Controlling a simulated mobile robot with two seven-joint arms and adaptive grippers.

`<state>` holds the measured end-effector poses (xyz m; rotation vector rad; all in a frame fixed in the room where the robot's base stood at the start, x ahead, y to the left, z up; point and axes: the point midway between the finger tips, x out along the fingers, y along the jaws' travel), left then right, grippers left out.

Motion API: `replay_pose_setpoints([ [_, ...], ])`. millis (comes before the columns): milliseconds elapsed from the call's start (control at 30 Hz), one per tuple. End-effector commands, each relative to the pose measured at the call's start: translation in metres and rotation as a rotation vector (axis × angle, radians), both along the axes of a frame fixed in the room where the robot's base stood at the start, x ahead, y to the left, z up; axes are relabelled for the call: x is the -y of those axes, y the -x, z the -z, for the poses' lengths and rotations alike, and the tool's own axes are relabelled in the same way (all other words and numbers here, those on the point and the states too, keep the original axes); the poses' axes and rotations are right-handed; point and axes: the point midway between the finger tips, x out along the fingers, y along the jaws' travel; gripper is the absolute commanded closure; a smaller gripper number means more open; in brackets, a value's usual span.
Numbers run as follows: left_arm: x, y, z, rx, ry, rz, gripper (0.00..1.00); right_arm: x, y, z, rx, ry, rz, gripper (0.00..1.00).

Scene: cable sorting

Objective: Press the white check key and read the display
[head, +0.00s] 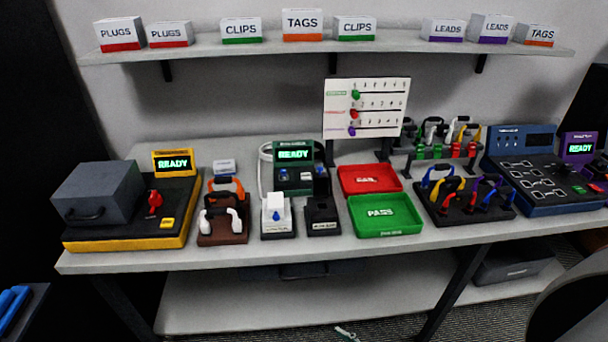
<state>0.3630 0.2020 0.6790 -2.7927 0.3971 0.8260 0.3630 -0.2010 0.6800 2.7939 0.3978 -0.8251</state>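Three displays are lit with the word READY: one on the yellow-edged tester (173,162) at the left, one on the dark green tester (294,154) at the middle back, and one on the purple-framed unit (580,148) at the right. Small pale spots (283,175) show on the front of the green tester, too small to tell whether one is the white check key. Neither of my grippers is in view.
The bench (345,258) also holds a red tray (368,180), a green PASS tray (398,228), a brown cable rack (222,236), a black cable rack (470,213) and a black holder (322,215). Labelled boxes line the shelf (330,42) above. The bench's front strip is clear.

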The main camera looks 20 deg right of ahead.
Motion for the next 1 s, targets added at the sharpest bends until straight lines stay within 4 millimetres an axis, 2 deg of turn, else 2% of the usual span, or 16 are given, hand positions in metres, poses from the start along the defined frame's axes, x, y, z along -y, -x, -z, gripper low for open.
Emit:
replay_pose_setpoints([
  [267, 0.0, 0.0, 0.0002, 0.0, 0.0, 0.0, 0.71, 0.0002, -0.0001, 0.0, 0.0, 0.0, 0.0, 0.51],
  [300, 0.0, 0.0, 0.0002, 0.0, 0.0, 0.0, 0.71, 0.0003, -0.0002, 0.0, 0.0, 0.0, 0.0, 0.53],
  [467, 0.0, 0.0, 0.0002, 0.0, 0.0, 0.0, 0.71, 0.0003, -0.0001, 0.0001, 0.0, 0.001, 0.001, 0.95],
  [500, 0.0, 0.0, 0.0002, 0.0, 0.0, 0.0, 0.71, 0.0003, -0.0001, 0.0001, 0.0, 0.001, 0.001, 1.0],
  [1000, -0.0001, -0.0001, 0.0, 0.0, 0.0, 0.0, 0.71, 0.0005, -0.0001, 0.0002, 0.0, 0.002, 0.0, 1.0],
])
